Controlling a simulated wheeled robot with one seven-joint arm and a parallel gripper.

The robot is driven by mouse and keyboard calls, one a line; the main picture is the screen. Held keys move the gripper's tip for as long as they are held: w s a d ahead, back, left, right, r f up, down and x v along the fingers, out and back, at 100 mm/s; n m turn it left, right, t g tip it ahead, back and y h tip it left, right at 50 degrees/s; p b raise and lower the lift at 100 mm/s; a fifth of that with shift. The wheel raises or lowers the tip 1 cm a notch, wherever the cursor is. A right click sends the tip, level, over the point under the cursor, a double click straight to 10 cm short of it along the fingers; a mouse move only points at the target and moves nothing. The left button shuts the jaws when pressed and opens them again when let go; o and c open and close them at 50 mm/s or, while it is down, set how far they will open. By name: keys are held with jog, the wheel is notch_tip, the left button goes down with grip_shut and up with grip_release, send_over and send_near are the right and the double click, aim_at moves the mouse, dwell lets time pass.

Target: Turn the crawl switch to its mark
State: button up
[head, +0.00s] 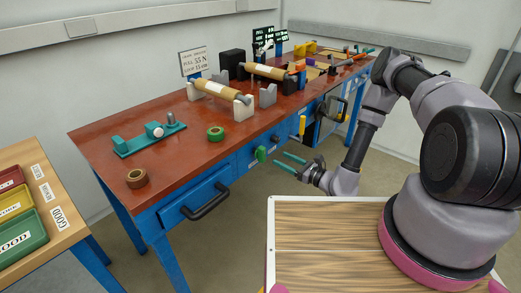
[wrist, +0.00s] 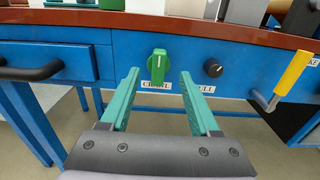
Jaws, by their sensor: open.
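The crawl switch is a green knob (wrist: 158,66) with a pale line at its top, on the blue front panel of the bench. A label below it (wrist: 157,86) is partly covered by the knob and finger. The knob also shows in the head view (head: 261,154). My gripper (wrist: 157,84) has two green fingers, open and empty, pointing at the panel. In the wrist view the knob lies between the fingertips, a little above them, and looks apart from both. In the head view my gripper (head: 284,161) is just right of the knob.
A black knob (wrist: 212,68) with a label reading "ULL" sits right of the switch. A yellow handle (wrist: 291,75) sticks out farther right. A drawer with a black handle (wrist: 32,73) is at left. The red bench top (head: 160,111) holds rolls and fixtures.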

aim_at(265, 151)
jog(key=x, duration=1)
jog(key=shift+w+a, duration=0.2)
jog(key=shift+a, duration=0.05)
grip_shut()
